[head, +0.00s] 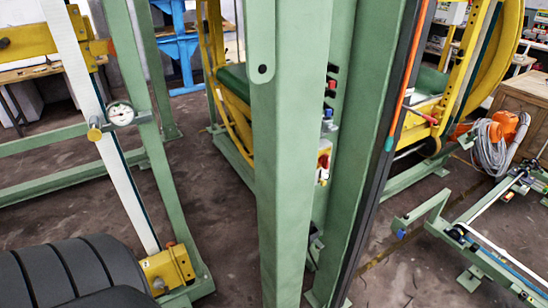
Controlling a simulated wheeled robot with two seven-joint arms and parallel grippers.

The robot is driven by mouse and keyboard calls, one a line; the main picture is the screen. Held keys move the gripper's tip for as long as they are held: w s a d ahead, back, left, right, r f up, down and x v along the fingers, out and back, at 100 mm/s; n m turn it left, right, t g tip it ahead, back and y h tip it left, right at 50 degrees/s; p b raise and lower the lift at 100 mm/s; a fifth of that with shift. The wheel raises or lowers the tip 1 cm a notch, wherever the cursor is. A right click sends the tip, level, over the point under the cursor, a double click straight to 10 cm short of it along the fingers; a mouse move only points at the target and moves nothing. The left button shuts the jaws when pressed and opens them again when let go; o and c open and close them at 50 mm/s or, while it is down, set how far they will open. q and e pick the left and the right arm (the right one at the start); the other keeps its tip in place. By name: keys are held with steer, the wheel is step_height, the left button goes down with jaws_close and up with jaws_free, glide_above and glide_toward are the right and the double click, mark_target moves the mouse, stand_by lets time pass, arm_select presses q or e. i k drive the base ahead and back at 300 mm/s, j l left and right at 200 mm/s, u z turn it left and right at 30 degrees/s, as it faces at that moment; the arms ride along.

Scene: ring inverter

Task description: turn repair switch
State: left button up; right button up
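A narrow row of small controls runs down the side of a green machine post near the middle of the head view. It has a red knob (331,88), a blue knob (328,114) and small black parts. Below them is a small yellow box with a red part (324,160). These controls are seen nearly edge-on, partly behind the wide green column (290,170). I cannot tell which one is the repair switch or how it is set. Neither of my grippers is in view.
A round pressure gauge (120,113) is on the left frame. A dark ribbed round thing (65,270) fills the lower left corner. A low green rail frame (480,255) stands at right. An orange-ended hose coil (490,140) lies behind it. Bare floor (225,215) shows between the frames.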

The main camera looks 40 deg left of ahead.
mark_target(324, 160)
steer(key=u, duration=0.8)
